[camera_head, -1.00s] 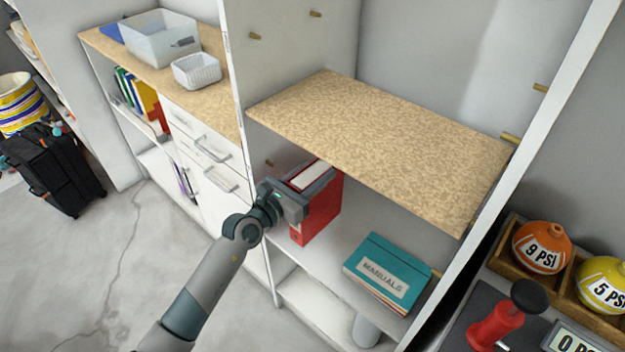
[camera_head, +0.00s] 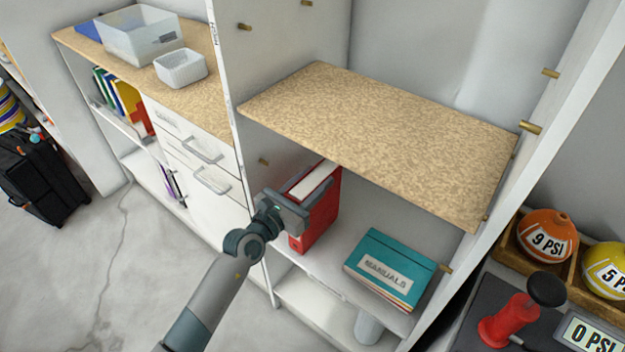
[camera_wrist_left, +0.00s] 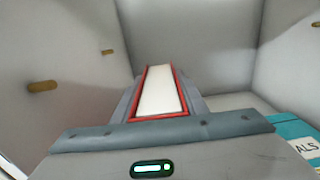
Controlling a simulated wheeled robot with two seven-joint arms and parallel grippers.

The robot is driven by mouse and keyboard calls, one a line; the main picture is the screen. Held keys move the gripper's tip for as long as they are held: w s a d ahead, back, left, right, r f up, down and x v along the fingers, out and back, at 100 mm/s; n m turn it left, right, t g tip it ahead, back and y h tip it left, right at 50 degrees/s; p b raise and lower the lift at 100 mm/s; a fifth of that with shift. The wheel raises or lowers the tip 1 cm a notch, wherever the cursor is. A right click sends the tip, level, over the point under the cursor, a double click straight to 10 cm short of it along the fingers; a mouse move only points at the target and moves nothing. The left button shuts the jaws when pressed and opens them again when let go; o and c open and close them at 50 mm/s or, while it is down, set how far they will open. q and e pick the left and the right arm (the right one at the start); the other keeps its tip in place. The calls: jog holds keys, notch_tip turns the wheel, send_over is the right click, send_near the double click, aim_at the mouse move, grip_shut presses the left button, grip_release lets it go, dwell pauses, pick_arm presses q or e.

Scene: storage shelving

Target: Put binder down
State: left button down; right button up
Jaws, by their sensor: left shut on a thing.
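A red binder (camera_head: 322,212) with white pages stands upright in the shelf bay below the speckled board, near the bay's left wall. My left gripper (camera_head: 290,208) is shut on the binder at its near upper side. In the left wrist view the binder (camera_wrist_left: 159,92) shows end-on between the two fingers, its red edge around white pages. The binder's bottom appears at or close to the white shelf; I cannot tell whether it touches. My right gripper is not in view.
A teal manuals box (camera_head: 388,268) sits to the right on the same white shelf (camera_head: 335,262), with a gap between. The speckled board (camera_head: 385,135) hangs close above.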

pick_arm(q)
jog(key=shift+w+f, duration=0.1)
jog(key=c, duration=1.1)
grip_release()
jog(key=shift+a+f, duration=0.1)
jog(key=shift+a, duration=0.05)
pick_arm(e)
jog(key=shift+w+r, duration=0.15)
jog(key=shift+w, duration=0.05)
pick_arm(q)
jog(key=shift+s+a, duration=0.15)
jog(key=shift+s, duration=0.1)
jog(key=v, duration=1.1)
jog(key=shift+s+a, duration=0.1)
jog(key=shift+s, duration=0.1)
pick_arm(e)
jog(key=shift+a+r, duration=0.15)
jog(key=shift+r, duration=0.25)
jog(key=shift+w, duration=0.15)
